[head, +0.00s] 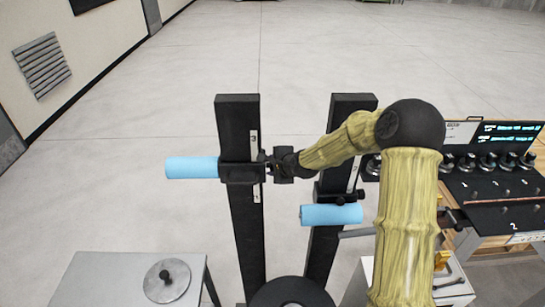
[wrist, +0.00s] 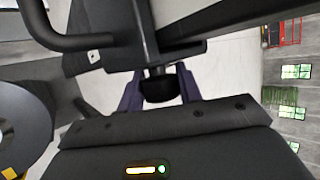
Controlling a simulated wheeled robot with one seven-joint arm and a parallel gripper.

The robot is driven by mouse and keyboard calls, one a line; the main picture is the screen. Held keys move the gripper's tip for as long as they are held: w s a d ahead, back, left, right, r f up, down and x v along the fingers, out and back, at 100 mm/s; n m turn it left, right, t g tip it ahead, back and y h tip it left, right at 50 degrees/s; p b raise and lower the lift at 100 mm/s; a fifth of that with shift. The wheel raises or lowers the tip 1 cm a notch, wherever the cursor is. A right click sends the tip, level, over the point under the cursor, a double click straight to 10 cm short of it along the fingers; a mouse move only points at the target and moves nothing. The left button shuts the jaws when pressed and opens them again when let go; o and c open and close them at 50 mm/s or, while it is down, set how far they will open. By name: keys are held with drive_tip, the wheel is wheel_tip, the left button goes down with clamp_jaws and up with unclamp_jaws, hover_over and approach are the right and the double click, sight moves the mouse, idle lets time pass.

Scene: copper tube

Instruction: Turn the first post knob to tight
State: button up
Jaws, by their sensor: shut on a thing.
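Two black posts stand upright in the head view. The left post (head: 238,120) carries a clamp (head: 240,173) with a blue roller (head: 192,168) pointing left. The right post (head: 352,108) carries a lower clamp with another blue roller (head: 331,215). My gripper (head: 268,166) reaches from the right to the left post's clamp. In the wrist view, my gripper (wrist: 160,92) has its dark purple fingers on both sides of a black knob (wrist: 160,88), shut on it. The knob sits on a short stem below the dark clamp. The knob's tightness cannot be seen.
A grey table with a round lidded disc (head: 167,280) stands at the lower left. A bench with a black panel (head: 495,187), several dark knobs and a lit display (head: 509,132) is at the right. The floor behind the posts is clear.

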drive_tip(key=shift+g+p, duration=0.3)
drive_tip(key=shift+g, duration=0.1)
drive_tip(key=o, duration=1)
drive_tip(key=b+v, duration=0.4)
drive_tip(key=v, duration=1.3)
drive_tip(key=shift+s, duration=0.2)
